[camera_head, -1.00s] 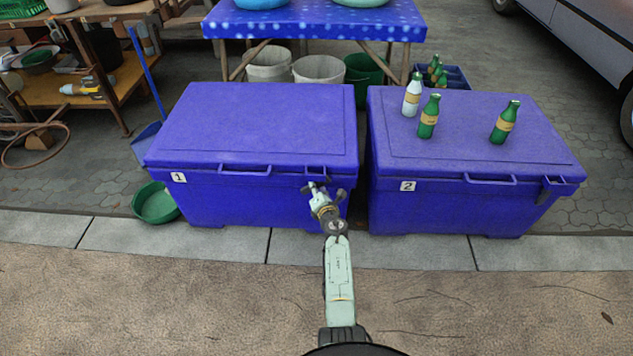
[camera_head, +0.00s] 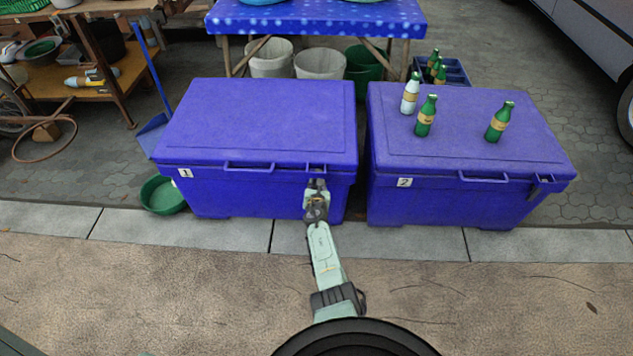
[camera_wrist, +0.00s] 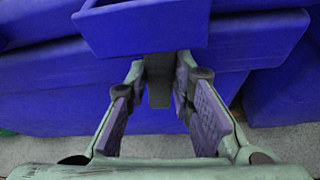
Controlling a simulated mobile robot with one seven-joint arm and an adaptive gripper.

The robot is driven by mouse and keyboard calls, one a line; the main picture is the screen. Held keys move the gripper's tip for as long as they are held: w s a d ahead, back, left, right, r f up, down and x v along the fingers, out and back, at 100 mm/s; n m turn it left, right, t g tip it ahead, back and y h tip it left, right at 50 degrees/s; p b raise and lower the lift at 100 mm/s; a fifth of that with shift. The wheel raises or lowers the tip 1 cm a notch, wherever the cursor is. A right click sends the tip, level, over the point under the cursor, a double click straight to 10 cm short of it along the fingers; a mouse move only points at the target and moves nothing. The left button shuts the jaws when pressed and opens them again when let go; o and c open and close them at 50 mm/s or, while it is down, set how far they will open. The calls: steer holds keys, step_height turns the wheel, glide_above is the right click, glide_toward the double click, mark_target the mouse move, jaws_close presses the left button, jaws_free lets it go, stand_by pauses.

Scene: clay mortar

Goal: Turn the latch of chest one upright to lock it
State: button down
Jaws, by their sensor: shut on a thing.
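Chest one (camera_head: 255,125) is a blue chest with a closed lid and a "1" label (camera_head: 185,173) on its front left. Its latch sits at the right of the front, mostly hidden by my gripper (camera_head: 317,184) in the head view. In the wrist view, the dark grey latch (camera_wrist: 159,82) stands between the two fingers of my gripper (camera_wrist: 160,92), below a blue part of the chest. My gripper is shut on the latch. The head view does not show the latch's angle clearly.
Chest two (camera_head: 460,125) stands close on the right, with a white bottle (camera_head: 410,94) and two green bottles on its lid. A green basin (camera_head: 163,196) lies left of chest one. The pavement in front is clear.

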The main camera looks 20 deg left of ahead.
steer(key=shift+r+n+h+p, duration=0.1)
steer(key=shift+n+h+p, duration=0.3)
steer(key=shift+n, duration=0.2)
steer(key=c, duration=1.4)
jaws_free()
steer(key=shift+s, duration=0.2)
steer(key=s+d, duration=0.3)
steer(key=s, duration=0.9)
steer(key=shift+d+r, duration=0.15)
steer(key=shift+d, duration=0.05)
